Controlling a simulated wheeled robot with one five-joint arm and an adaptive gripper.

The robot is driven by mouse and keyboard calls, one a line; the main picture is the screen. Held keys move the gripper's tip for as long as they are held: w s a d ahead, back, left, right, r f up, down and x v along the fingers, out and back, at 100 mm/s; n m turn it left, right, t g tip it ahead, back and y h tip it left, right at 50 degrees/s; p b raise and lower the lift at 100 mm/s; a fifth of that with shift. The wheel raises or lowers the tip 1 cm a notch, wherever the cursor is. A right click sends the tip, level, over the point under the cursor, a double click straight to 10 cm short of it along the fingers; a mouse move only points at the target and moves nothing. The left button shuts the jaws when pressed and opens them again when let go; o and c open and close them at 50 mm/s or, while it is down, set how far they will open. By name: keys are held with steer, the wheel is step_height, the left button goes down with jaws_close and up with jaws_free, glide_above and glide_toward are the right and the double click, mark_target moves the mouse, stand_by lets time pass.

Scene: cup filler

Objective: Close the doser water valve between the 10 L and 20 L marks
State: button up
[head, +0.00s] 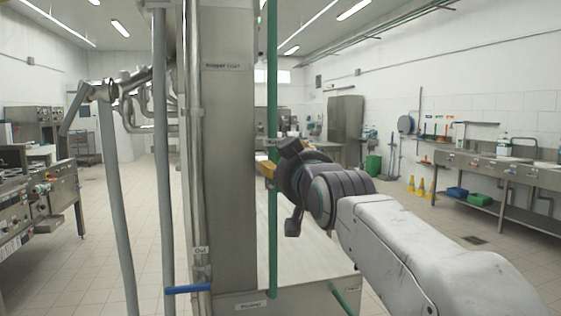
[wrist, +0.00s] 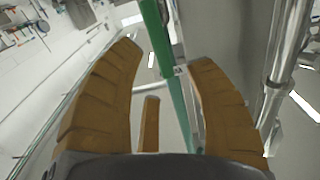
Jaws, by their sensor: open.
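A green vertical pipe (head: 272,75) runs along the right side of a steel column (head: 229,150). My gripper (head: 267,172) is at the green pipe, at mid height, with an orange finger showing beside it. In the wrist view my gripper (wrist: 165,56) is open, and the green pipe (wrist: 160,45) passes between its spread fingers. A small grey fitting (wrist: 180,70) shows on the pipe near the right fingertip. A small label, partly hidden, sits just above the gripper in the head view. I cannot make out the water valve's handle, the water level or the litre marks.
Grey pipes (head: 163,150) stand further left. A steel counter (head: 500,170) is at the right, with open floor before it.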

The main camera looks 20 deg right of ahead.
steer(key=shift+w+p, duration=0.3)
steer(key=shift+w, duration=1.65)
steer(key=shift+c, duration=0.3)
jaws_close()
